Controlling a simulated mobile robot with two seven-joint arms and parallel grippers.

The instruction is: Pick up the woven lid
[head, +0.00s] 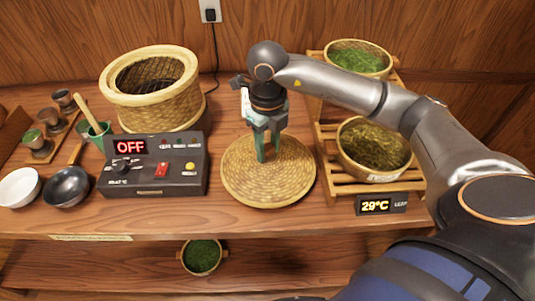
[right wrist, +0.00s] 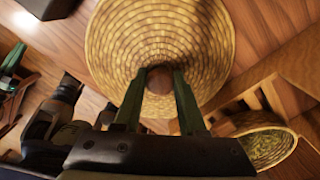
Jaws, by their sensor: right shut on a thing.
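The woven lid (head: 240,182) is a round, flat straw-coloured disc at the middle of the wooden counter, right of the control box. It fills the upper middle of the right wrist view (right wrist: 125,45). My right gripper (head: 267,156) points down over the lid's centre. In the right wrist view its two green fingers (right wrist: 160,78) are on either side of the lid's small round brown knob (right wrist: 160,84) and shut on it. The lid looks level and at or close to the counter top; I cannot tell whether it touches.
An open woven steamer basket (head: 178,108) stands behind the control box (head: 152,180), which reads OFF. A wooden rack (head: 330,175) with baskets of leaves (head: 375,150) stands close on the right, beside a 29°C display (head: 380,204). Bowls (head: 68,188) are at the left.

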